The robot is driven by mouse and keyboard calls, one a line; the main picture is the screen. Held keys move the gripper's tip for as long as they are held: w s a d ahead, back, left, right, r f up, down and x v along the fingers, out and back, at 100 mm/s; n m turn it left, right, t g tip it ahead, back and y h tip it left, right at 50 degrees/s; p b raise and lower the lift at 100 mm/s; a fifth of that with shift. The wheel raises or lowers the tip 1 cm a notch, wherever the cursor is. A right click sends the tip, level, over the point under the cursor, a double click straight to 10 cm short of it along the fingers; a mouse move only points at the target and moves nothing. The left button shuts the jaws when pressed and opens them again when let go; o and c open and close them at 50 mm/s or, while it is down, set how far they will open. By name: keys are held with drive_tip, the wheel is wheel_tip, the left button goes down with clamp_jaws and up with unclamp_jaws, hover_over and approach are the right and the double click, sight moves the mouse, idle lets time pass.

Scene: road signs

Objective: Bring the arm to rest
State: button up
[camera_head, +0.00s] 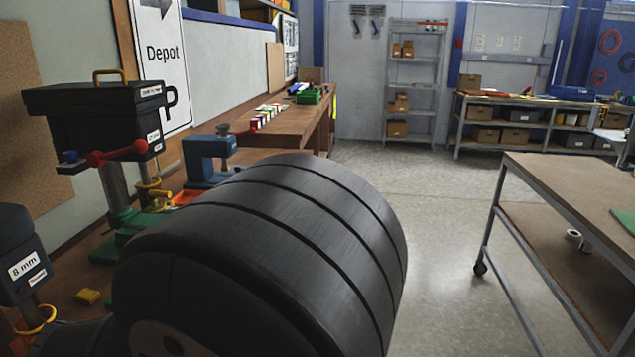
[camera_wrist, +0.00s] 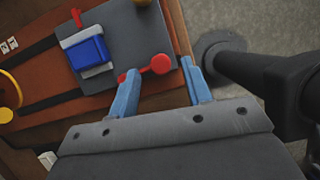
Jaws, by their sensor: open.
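My gripper (camera_wrist: 158,68) shows in the wrist view with two blue fingers spread apart. A red bar with a round red knob (camera_wrist: 160,64) appears between the fingertips in the picture; I cannot tell whether they touch it. Nothing is clearly gripped. Beyond the fingers is a dark grey plate (camera_wrist: 125,30) with a blue block (camera_wrist: 89,53) in a pale bracket. In the head view, my dark rounded arm link fills the lower middle and hides part of the bench; my gripper is not visible there.
A black-headed machine (camera_head: 95,105) with a red handle (camera_head: 117,152) stands left of my arm. A blue machine (camera_head: 210,157) stands behind it on the wooden bench (camera_head: 290,122). A trolley (camera_head: 570,180) stands at right. Open floor (camera_head: 440,190) lies between.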

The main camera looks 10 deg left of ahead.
drive_tip(key=shift+x, duration=1.1)
drive_tip(key=shift+s+r, duration=0.1)
